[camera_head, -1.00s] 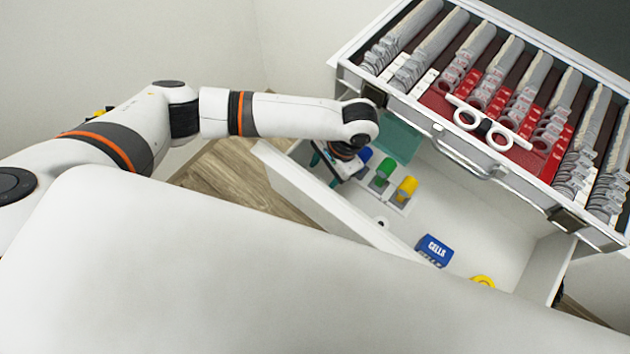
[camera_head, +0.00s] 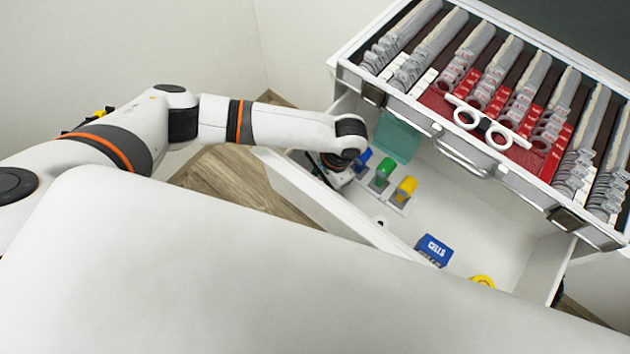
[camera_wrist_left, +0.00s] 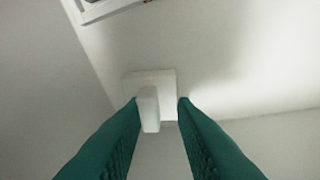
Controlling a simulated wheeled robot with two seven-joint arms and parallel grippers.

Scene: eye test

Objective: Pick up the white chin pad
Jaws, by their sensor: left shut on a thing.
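The white chin pad (camera_wrist_left: 149,83) shows in the left wrist view as a small pale square plate with a narrow upright block on its near side. My left gripper (camera_wrist_left: 160,102) has its green fingers on either side of it, shut on it. In the head view my left wrist is over the left end of the open drawer (camera_head: 505,235); the pad and fingertips are hidden there behind my arm. My right gripper is not in view.
Blue, green and yellow capped bottles (camera_head: 384,168) stand in a holder just right of my left gripper. A teal plate (camera_head: 398,138) is behind them. A blue box (camera_head: 434,249) lies further right. The lens case (camera_head: 480,170) overhangs the drawer's back.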

